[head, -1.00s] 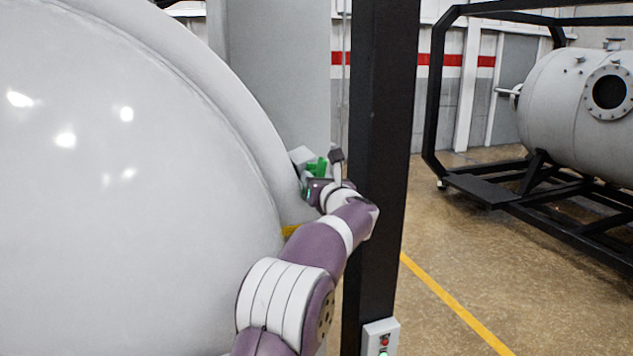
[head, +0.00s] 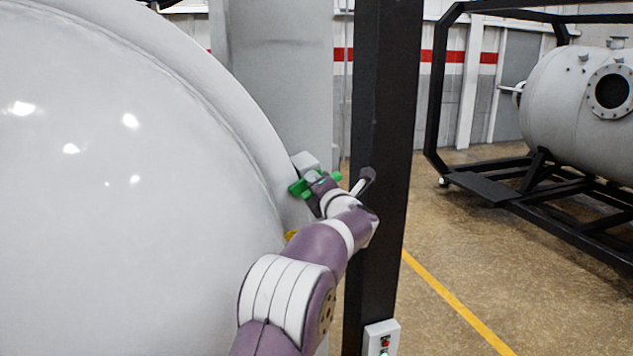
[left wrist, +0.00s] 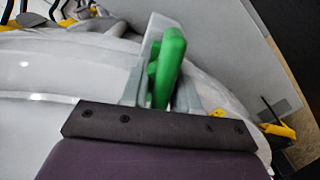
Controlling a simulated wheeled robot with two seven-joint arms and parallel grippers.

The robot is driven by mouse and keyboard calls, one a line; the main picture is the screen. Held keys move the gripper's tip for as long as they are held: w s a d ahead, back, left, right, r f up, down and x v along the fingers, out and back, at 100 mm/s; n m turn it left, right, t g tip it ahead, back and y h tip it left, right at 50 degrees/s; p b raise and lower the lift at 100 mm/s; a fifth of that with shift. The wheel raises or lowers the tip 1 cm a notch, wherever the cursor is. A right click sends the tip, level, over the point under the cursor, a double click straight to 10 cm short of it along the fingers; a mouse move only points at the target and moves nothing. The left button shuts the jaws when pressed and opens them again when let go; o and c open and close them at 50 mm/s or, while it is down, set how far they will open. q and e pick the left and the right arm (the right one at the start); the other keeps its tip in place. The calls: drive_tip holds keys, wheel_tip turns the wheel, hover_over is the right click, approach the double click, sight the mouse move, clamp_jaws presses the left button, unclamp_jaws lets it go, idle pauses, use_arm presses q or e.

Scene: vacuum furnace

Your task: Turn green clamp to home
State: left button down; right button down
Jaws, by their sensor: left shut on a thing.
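The green clamp (head: 301,187) sits at the right rim of the large white furnace door (head: 110,190), beside a pale block. My left gripper (head: 313,183) is at the clamp, its fingers shut on the green part. In the left wrist view the green clamp (left wrist: 167,66) stands between the two grey fingers of my left gripper (left wrist: 160,92), which partly hide it. The clamp's far end and its mount are hard to make out there. My right gripper is in neither view.
A black upright post (head: 382,150) stands just right of my left wrist, with a small control box (head: 381,338) low on it. A grey vessel (head: 575,95) in a black frame stands at the back right. Open floor with a yellow line lies between.

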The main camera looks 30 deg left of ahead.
use_arm(q)
drive_tip(key=shift+r+m+p, duration=0.3)
drive_tip(key=shift+m+p, duration=0.1)
drive_tip(key=shift+m, duration=0.6)
drive_tip(key=c, duration=1.1)
unclamp_jaws()
drive_tip(key=shift+d+f, duration=0.15)
